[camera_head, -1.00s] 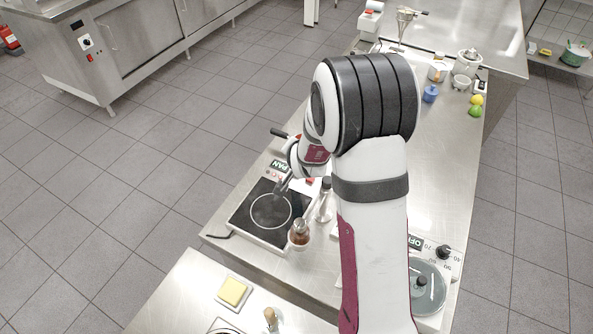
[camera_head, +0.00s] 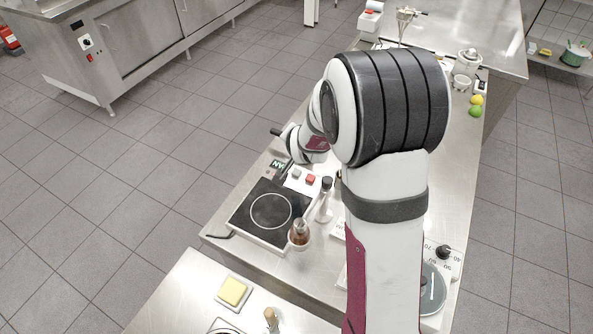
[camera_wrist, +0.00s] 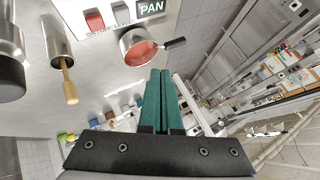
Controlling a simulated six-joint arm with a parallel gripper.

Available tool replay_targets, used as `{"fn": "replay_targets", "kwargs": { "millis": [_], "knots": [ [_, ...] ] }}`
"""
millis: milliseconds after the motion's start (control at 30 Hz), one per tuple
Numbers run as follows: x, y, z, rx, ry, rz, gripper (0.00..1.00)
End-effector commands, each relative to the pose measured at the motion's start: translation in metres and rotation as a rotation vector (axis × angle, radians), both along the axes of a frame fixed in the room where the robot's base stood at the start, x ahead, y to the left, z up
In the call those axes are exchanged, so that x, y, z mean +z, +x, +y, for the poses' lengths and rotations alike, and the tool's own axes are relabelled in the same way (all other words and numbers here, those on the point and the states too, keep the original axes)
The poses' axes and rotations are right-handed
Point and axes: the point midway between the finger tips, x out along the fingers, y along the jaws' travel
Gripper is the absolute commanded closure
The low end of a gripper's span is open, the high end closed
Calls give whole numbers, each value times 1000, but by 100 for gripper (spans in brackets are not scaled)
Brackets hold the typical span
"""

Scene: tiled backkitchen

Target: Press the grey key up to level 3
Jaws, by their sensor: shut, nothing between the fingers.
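The grey key (camera_head: 297,173) sits on the control strip behind the black hot plate (camera_head: 244,207), left of the red key (camera_head: 311,180). In the wrist view the grey key (camera_wrist: 121,12) is at the top edge, between the red key (camera_wrist: 94,21) and the display (camera_wrist: 151,8), which reads PAN. In the head view the display (camera_head: 277,165) is partly covered by my arm. My gripper (camera_wrist: 160,73) has its green fingers together and empty. It appears apart from the keys, near the display. The hot plate's ring is bare.
A small pan (camera_wrist: 138,47) with reddish contents and a dark handle is close to my fingers in the wrist view. Butter (camera_head: 233,290) lies on the front counter.

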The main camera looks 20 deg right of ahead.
Motion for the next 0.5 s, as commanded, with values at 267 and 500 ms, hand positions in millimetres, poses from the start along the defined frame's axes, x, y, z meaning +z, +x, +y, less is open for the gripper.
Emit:
{"fn": "replay_targets", "kwargs": {
  "millis": [267, 500],
  "knots": [
    [-31, -1, 0, 1, 0, 6, 100],
    [-65, -1, 0, 2, 1, 4, 100]
  ]
}}
